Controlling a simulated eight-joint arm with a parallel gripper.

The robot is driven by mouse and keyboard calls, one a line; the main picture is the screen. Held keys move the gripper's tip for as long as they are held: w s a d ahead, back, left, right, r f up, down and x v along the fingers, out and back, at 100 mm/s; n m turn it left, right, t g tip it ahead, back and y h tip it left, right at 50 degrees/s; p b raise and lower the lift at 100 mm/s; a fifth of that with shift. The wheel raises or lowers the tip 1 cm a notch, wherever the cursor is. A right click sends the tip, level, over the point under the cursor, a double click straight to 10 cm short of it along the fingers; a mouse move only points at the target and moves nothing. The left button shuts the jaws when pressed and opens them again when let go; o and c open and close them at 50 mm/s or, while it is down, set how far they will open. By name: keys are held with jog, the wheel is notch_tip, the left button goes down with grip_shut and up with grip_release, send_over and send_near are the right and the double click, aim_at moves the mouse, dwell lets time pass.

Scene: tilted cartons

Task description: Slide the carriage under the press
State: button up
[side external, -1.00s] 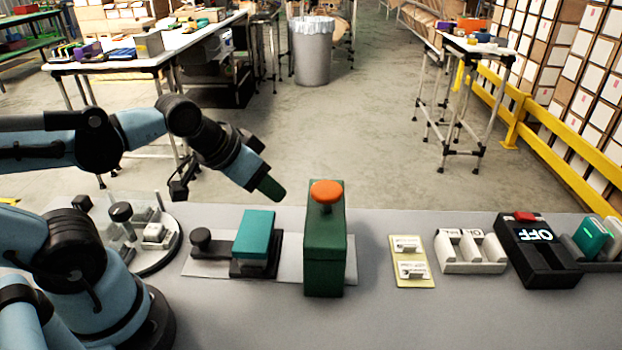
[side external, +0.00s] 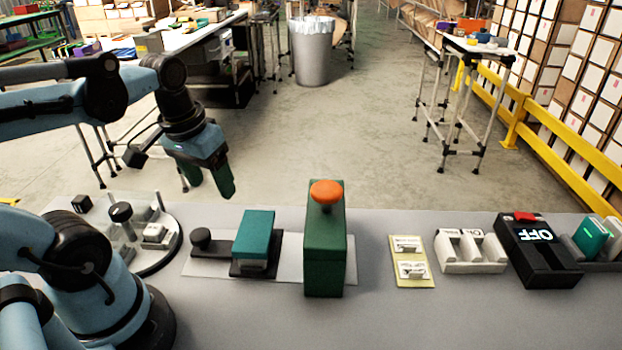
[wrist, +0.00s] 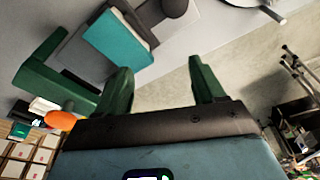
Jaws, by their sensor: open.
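The carriage (side external: 243,269) is a dark base with a teal block (side external: 254,232) on top and a black knob (side external: 201,238) at its left end. It sits on a pale grey plate (side external: 287,262), left of the press. The press (side external: 324,256) is a green upright body with an orange button (side external: 326,192) on top. My gripper (side external: 226,186) is above and beyond the carriage, pointing down, apart from everything. In the wrist view its two green fingers (wrist: 162,85) are spread and empty. The teal block (wrist: 118,38) and the press (wrist: 48,55) also show there.
A round grey fixture (side external: 150,250) with small parts stands left of the carriage. Right of the press are a yellow card (side external: 412,280), a white block (side external: 470,262) and a black box reading OFF (side external: 540,262). The air above the carriage is clear.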

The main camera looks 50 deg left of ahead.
aim_at(198, 235)
jog(key=s+a+r+n+g, duration=0.1)
jog(key=s+a+n+g, duration=0.1)
jog(key=s, duration=0.2)
jog(key=shift+h, duration=0.3)
jog(key=shift+d+f, duration=0.2)
jog(key=shift+f, duration=5.65)
jog(key=shift+c, duration=0.3)
grip_shut()
